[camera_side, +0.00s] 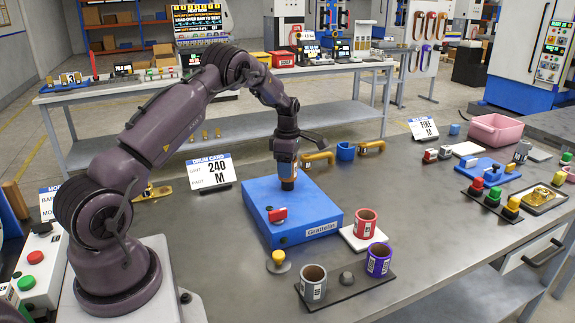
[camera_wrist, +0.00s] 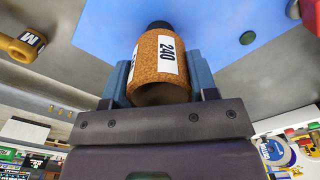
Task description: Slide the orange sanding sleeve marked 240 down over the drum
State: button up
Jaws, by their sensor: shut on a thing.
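The orange sanding sleeve (camera_wrist: 150,68) has a white label reading 240. My gripper (camera_wrist: 160,80) is shut on it, with one blue finger on each side, in the wrist view. A dark round end (camera_wrist: 159,25), apparently the drum, shows just beyond the sleeve's far end, in line with it. How far the sleeve is around the drum I cannot tell. In the side view my gripper (camera_side: 287,172) points straight down over the blue fixture box (camera_side: 315,215), and it largely hides the sleeve and drum.
Red (camera_side: 365,223), purple (camera_side: 378,260) and grey (camera_side: 313,284) sleeves stand nearby on pads. The drum card (camera_side: 212,172) reads 240, M. Orange handles (camera_side: 317,158) lie behind.

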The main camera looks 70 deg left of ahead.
jog(key=shift+f, duration=0.35)
jog(key=shift+f, duration=1.2)
jog(key=o, duration=1.1)
jog(key=shift+r, duration=5.05)
